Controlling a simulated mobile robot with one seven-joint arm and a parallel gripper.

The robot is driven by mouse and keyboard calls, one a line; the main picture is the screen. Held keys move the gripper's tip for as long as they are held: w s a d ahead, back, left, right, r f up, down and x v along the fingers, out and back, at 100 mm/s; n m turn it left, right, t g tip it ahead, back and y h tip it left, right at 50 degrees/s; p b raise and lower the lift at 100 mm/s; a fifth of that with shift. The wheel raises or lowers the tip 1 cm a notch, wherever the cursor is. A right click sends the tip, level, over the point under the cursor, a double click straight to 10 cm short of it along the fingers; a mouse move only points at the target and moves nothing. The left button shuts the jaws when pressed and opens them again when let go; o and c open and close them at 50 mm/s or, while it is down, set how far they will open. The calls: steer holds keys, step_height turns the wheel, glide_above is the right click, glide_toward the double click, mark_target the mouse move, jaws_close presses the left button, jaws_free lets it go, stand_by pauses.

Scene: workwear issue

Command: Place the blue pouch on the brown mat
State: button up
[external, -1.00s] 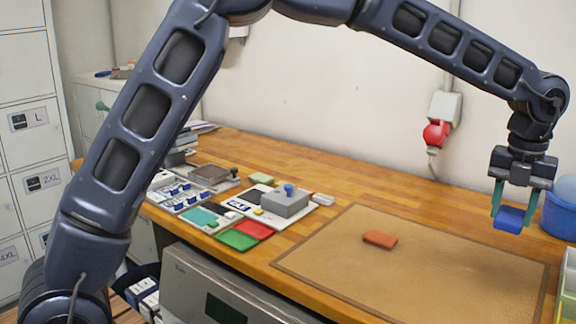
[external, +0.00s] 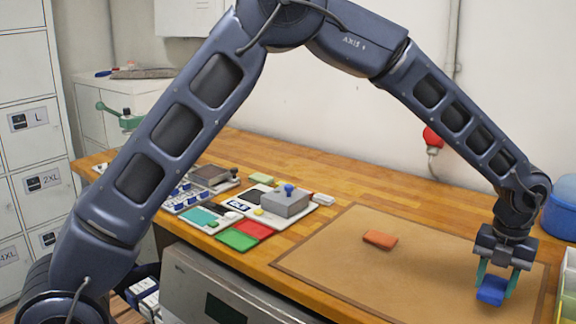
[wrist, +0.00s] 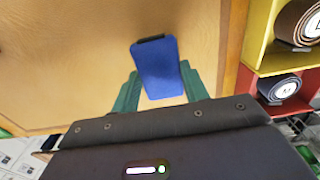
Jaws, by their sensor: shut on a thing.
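The blue pouch (external: 491,291) is held between the green fingers of my gripper (external: 496,282), over the right part of the brown mat (external: 340,262). In the wrist view the pouch (wrist: 156,68) sits between the two fingertips (wrist: 158,90), with the mat's tan surface (wrist: 60,60) behind it. My gripper is shut on the pouch and points down. I cannot tell whether the pouch touches the mat or is slightly above it.
An orange block (external: 380,240) lies on the mat, left of my gripper. A blue tub (external: 560,212) and a compartment rack (external: 568,285) with rolled belts (wrist: 298,22) stand to the right. Stamp pads and a grey box (external: 286,204) lie left of the mat.

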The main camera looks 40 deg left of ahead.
mark_target(494, 286)
steer(key=shift+f, duration=2.15)
steer(key=o, duration=1)
steer(key=shift+f, duration=0.1)
